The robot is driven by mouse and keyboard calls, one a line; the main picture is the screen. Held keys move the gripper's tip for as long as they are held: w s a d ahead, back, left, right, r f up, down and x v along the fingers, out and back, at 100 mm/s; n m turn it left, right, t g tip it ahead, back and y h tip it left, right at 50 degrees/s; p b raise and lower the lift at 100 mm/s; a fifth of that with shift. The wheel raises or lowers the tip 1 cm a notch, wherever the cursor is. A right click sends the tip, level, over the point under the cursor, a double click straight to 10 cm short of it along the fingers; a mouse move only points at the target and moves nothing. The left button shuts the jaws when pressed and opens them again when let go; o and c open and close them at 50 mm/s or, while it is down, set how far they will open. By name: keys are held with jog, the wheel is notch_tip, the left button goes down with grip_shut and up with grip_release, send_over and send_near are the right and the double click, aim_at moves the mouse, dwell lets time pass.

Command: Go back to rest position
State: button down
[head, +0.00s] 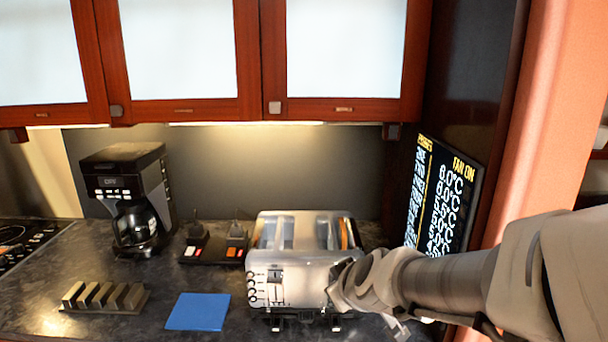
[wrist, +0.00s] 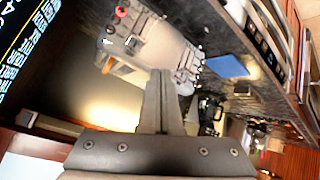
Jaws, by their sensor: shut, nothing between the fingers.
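My gripper (wrist: 159,78) shows in the wrist view with its two fingers together and nothing between them. In the head view my arm reaches in from the right, and its wrist end overlaps the right front of the silver toaster (head: 300,285). The fingers are hard to make out there, and I cannot tell whether they touch the toaster. The toaster also shows beyond the fingertips in the wrist view (wrist: 165,42). It stands upright on the counter, with bread-coloured pieces visible in its right slot.
A blue mat (head: 198,311) and a dark block rack (head: 105,297) lie left of the toaster. A coffee maker (head: 130,195) stands behind them. Closed red-framed cabinets (head: 180,50) hang above.

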jog(key=s+d+r+m+g+h, duration=0.1)
jog(key=s+d+r+m+g, duration=0.1)
jog(key=s, duration=0.7)
jog(key=s+d+r+m+g+h, duration=0.1)
jog(key=s+d+m, duration=0.4)
jog(key=s, duration=0.5)
jog(key=shift+s+d+r+g, duration=0.15)
jog(key=shift+d+r+g, duration=0.25)
jog(key=shift+d+r, duration=0.1)
